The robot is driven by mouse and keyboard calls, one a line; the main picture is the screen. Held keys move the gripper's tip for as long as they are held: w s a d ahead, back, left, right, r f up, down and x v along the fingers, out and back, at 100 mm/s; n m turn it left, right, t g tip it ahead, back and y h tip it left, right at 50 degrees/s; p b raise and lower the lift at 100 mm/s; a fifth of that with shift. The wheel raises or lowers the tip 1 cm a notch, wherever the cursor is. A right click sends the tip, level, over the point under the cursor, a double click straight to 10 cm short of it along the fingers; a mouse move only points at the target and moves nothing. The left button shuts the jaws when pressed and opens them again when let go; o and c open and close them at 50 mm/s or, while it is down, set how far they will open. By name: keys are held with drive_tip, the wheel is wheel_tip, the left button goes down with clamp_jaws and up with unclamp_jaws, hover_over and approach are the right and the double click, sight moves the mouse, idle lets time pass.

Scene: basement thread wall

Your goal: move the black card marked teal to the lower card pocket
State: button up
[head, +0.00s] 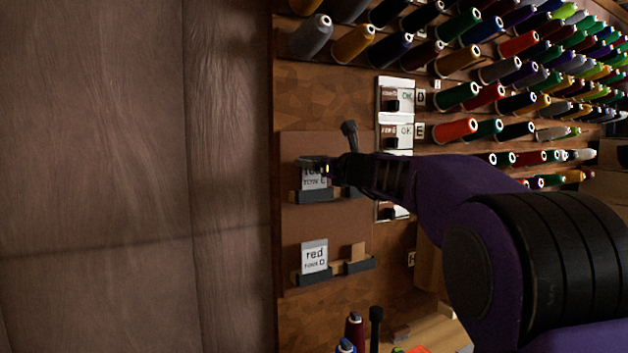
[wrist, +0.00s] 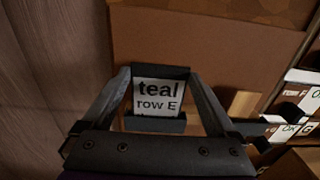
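The teal card (wrist: 158,97) has a pale label reading "teal row E" and a dark upper edge. It stands upright in the upper card pocket (head: 314,197), whose dark front (wrist: 155,124) covers its bottom. In the head view the card (head: 314,181) is partly hidden by my gripper (head: 317,163). In the wrist view my gripper's (wrist: 160,75) fingers stand at either side of the card, very near its edges; I cannot tell whether they press on it. The lower card pocket (head: 314,277) holds a pale card (head: 314,254) reading "red row D".
A tan card (head: 357,252) stands in a holder right of the red card. A dark knobbed peg (head: 349,134) rises by the board's upper right. White labelled switch plates (head: 395,137) and rows of thread cones (head: 455,131) lie further right. The wall at left is bare.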

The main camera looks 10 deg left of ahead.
wheel_tip(320, 180, up, 5)
drive_tip(key=p, duration=0.4)
idle(0.4)
